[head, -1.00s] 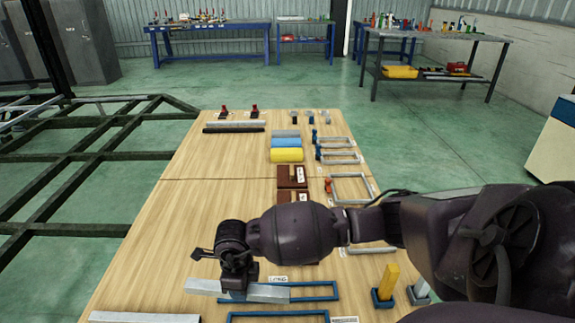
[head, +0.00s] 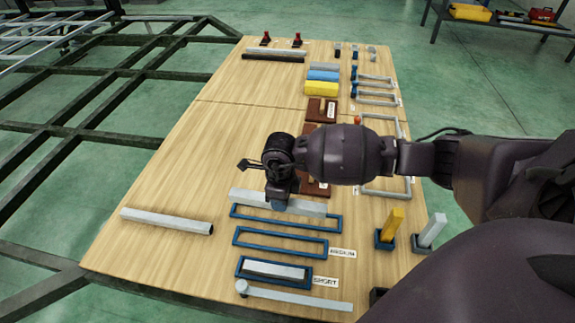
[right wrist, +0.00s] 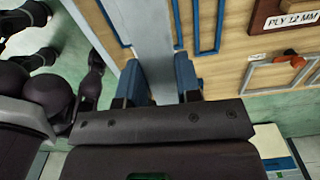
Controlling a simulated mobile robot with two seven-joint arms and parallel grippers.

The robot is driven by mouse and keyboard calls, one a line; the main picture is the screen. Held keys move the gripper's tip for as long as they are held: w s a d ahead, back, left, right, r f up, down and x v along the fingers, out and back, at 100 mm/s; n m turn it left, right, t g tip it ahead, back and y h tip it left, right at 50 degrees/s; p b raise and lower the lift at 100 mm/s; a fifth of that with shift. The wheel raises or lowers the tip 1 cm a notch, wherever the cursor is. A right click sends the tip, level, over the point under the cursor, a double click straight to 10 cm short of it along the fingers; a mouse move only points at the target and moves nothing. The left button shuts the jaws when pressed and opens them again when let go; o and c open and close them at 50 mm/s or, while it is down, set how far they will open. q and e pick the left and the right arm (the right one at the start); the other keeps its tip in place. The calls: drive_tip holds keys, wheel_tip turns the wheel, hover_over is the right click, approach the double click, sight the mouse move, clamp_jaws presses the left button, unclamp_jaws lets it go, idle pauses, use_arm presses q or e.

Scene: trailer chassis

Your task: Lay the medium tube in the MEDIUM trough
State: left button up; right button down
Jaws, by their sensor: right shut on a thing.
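My right gripper (head: 283,198) is shut on a light grey square tube, the medium tube (head: 309,208), and holds it level, crosswise, above the table. In the head view the tube overlaps the far rim of the topmost blue trough (head: 337,216). The right wrist view shows the tube (right wrist: 152,35) between the blue fingers (right wrist: 160,85). The MEDIUM trough (head: 281,254), a blue frame with its label at the right, lies nearer me and is empty. My left gripper is not in view.
The SHORT trough (head: 242,272) holds a short tube (head: 275,269). Another grey tube (head: 165,220) lies on the bare left part of the table (head: 180,160). A thin bar (head: 300,299) lies at the near edge. Yellow (head: 391,224) and grey (head: 431,230) upright blocks stand in holders at the right.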

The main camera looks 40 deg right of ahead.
drive_tip(key=shift+s+d, duration=0.15)
drive_tip(key=shift+s, duration=0.05)
drive_tip(key=shift+f, duration=0.1)
wheel_tip(320, 180, down, 5)
drive_tip(key=b, duration=0.5)
approach(283, 244)
drive_tip(key=shift+s+n, duration=0.15)
drive_tip(key=shift+n, duration=0.15)
drive_tip(key=shift+f, duration=0.5)
wheel_tip(283, 244, down, 3)
drive_tip(key=shift+r+b, duration=0.2)
drive_tip(key=shift+b, duration=0.25)
wheel_tip(283, 244, down, 3)
drive_tip(key=shift+r+b, duration=0.2)
drive_tip(key=shift+b, duration=0.3)
drive_tip(key=shift+r, duration=0.2)
drive_tip(key=shift+f, duration=0.15)
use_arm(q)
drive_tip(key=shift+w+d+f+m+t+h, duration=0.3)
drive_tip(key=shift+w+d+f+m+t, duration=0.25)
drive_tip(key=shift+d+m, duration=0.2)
use_arm(e)
drive_tip(key=c, duration=0.8)
unclamp_jaws()
